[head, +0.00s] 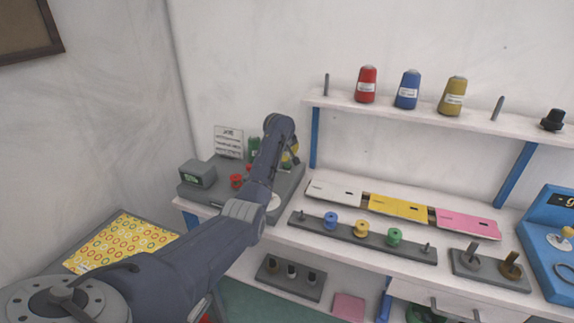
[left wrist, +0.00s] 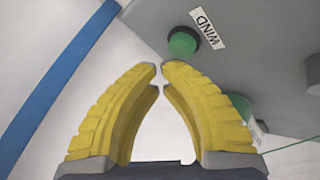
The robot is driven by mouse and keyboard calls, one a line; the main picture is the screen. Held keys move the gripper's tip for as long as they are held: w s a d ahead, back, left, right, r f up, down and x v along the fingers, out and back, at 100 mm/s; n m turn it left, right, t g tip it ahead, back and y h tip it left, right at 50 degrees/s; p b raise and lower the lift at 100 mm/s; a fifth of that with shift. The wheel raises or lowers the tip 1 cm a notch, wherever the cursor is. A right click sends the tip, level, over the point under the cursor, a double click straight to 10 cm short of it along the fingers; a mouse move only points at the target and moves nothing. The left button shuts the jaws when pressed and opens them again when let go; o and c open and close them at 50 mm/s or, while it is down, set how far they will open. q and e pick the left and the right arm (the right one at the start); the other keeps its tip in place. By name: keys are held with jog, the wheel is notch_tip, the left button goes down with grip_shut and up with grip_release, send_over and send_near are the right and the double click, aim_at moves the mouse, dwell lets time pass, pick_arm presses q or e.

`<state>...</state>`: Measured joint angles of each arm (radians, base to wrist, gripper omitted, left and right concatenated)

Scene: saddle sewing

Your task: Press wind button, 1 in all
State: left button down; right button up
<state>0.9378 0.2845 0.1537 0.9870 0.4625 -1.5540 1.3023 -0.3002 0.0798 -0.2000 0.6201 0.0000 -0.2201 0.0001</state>
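The wind button is a round green button (left wrist: 183,42) beside a white WIND label (left wrist: 208,28) on a grey panel, seen in the left wrist view. My left gripper (left wrist: 158,70) has yellow fingers whose tips nearly meet, with nothing between them. In the picture the tips lie just below the button, with a small gap; the true distance is hard to tell. In the head view the left gripper (head: 291,152) is mostly hidden behind its arm, over the grey machine (head: 198,193) on the left end of the bench. My right gripper is not in view.
Another green part (left wrist: 240,105) shows behind the right-hand finger. A rail (head: 345,234) with coloured bobbins and the white plate (head: 333,192) lie to the right.

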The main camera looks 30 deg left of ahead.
pick_arm(q)
jog(key=shift+r, duration=0.2)
jog(key=shift+r, duration=2.45)
